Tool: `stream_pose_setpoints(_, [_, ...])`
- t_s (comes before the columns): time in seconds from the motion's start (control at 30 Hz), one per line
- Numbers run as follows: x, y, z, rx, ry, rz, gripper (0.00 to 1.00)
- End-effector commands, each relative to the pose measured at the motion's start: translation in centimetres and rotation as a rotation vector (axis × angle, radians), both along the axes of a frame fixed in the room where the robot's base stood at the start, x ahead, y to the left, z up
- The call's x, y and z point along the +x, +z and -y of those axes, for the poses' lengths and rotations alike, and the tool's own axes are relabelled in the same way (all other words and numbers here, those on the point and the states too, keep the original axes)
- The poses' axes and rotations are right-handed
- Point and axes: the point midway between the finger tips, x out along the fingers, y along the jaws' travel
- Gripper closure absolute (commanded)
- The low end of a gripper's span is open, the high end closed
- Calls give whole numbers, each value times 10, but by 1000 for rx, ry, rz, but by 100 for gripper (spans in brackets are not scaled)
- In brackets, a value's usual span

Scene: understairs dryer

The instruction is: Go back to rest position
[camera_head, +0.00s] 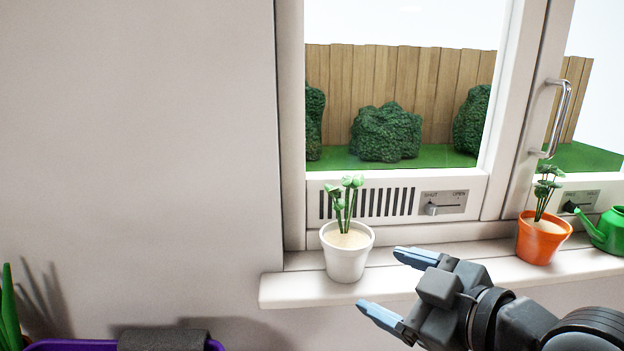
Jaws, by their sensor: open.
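My gripper (387,284) is at the lower right of the head view, in front of the windowsill. Its two blue-tipped fingers are spread apart with nothing between them. They point left, and the upper finger appears close to the white pot (347,257) on the sill. I cannot tell the exact gap in depth. The white pot stands upright and holds a small green plant (344,205). My dark arm reaches in from the lower right corner and hides part of the sill's front and the wall below.
The windowsill (290,288) also bears an orange pot (543,240) with a plant and a green watering can (608,232). A window handle (563,118) and a vent slider (437,209) are above. A purple container (75,345) with a dark cloth (163,340) is at lower left.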

Motion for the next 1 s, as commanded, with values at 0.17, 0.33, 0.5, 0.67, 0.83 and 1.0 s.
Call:
stream_pose_setpoints(0.17, [-4, 11, -23, 301, -128, 50, 17])
stream_pose_setpoints(0.33, [-21, -3, -26, 534, -271, 47, 17])
stream_pose_setpoints(0.5, [-54, -41, -22, 701, -422, 9, 17])
stream_pose_setpoints(0.67, [-100, -88, -15, 786, -560, -41, 17])
stream_pose_setpoints(0.83, [-165, -138, -1, 797, -685, -86, 17])
stream_pose_setpoints(1.0, [-239, -175, 22, 735, -761, -114, 17])
